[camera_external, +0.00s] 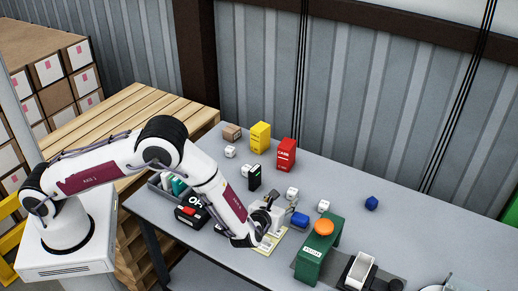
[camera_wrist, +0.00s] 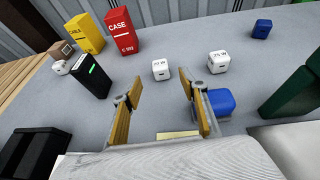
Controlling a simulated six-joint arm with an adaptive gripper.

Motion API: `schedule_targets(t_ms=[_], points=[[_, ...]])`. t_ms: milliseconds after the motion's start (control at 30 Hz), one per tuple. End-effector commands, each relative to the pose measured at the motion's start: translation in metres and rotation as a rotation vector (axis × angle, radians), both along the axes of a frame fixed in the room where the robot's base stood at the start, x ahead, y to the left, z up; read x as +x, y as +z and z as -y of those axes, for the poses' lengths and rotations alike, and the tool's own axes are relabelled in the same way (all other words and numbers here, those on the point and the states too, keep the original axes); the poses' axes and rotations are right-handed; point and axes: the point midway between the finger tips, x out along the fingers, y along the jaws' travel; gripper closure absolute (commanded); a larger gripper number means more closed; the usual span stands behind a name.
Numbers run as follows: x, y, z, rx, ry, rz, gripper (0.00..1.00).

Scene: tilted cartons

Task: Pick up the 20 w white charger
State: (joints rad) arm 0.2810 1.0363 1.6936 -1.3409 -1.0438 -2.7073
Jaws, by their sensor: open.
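Small white charger cubes stand on the grey table. One cube (camera_wrist: 160,70), whose small print looks like 20 W, is straight ahead between my fingertips in the wrist view; it appears to be the cube (camera_external: 292,193) just beyond my gripper in the external view. A second white cube (camera_wrist: 217,64), print perhaps 75 W, stands to its right. Another white cube (camera_wrist: 60,68) is at the left, partly behind a black box. My gripper (camera_wrist: 161,84) is open, its two fingers apart with nothing held. In the external view my gripper (camera_external: 272,203) is low over the table.
A black box (camera_wrist: 90,76), a red CASE box (camera_wrist: 119,32) and a yellow box (camera_wrist: 86,33) stand to the left. A blue object (camera_wrist: 222,103) sits close beside my right finger. A green stand (camera_external: 315,262) with an orange top is at the right.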

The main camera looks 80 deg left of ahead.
Motion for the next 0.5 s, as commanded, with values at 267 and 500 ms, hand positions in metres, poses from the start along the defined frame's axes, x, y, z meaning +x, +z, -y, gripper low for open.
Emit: schedule_targets(t_ms=[267, 500], points=[[0.011, -0.008, -0.014, 0.000, 0.001, -0.002, 0.57], [0.015, -0.010, -0.018, 0.000, 0.000, -0.001, 0.57]])
